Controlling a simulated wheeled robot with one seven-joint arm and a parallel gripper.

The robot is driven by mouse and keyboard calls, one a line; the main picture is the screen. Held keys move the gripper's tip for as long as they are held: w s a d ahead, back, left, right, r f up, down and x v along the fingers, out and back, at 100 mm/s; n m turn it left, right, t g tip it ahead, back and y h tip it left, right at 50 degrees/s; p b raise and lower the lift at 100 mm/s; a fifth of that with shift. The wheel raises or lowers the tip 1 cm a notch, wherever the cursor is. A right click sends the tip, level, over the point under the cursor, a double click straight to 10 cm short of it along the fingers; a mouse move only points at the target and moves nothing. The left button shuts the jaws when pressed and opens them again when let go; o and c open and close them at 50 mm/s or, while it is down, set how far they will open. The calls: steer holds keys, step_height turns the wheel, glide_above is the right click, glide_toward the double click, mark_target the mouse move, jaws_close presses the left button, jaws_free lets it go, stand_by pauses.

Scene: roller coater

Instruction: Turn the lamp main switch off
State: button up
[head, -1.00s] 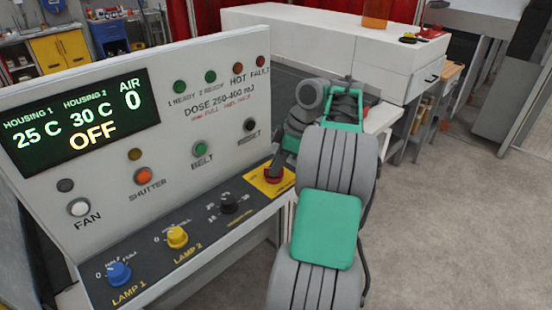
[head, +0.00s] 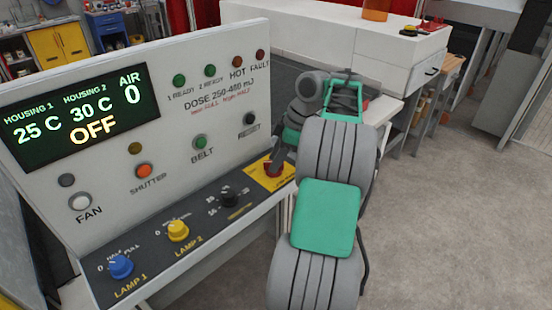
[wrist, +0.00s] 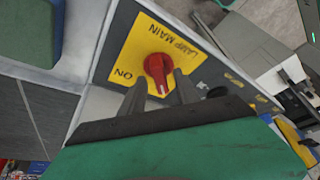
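The lamp main switch is a red rotary knob (head: 271,168) on a yellow plate (wrist: 135,55) at the right end of the sloped console. In the wrist view the red knob (wrist: 157,68) has a white mark on its end nearest my gripper. The plate reads "LAMP MAIN", with "ON" to the left of the knob. My gripper (wrist: 160,84) is open, with one finger on each side of the knob's near end. I cannot tell whether the fingers touch it. In the head view my gripper (head: 276,158) is over the knob and partly hides it.
The console also holds a black knob (head: 230,197), a yellow lamp 2 knob (head: 178,231) and a blue lamp 1 knob (head: 121,266). The upright panel behind carries buttons and a display (head: 80,117) reading "OFF". Open floor lies to the right.

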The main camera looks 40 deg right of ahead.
steer(key=p+v, duration=0.5)
steer(key=v, duration=0.2)
steer(key=shift+r, duration=0.4)
